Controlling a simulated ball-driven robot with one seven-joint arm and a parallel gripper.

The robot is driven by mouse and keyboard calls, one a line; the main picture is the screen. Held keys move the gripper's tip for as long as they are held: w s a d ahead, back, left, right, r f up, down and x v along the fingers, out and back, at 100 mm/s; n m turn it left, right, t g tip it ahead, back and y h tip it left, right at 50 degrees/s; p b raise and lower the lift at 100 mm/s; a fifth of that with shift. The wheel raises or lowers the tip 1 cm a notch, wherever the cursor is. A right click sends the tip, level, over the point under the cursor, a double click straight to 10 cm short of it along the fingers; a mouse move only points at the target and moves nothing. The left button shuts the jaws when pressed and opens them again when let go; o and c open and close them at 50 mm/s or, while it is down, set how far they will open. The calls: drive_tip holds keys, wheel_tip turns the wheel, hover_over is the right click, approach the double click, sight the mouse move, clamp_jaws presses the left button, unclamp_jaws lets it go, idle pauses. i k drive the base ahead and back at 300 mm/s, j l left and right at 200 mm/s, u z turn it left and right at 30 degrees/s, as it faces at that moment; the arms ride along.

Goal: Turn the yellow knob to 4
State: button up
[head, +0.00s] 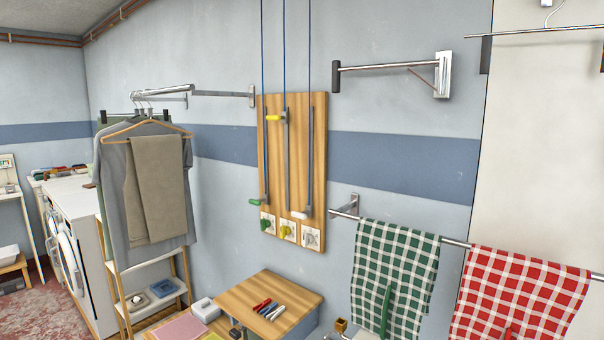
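The yellow knob (288,232) is small and sits on a pale square dial plate at the foot of a wooden board (298,150) on the wall. It is the middle one of three knobs, between a green knob (266,224) and a white knob (310,239). The dial markings are too small to read, so I cannot tell which number it points to. A separate yellow handle (274,117) sits high on the board's middle rail. My gripper is not in view.
A small wooden table (257,298) with several colored markers stands below the board. A green checked towel (393,270) and a red checked towel (515,292) hang on a rail at right. The wall directly before the board looks unobstructed.

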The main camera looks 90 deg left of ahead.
sight(285, 230)
drive_tip(key=u, duration=2.4)
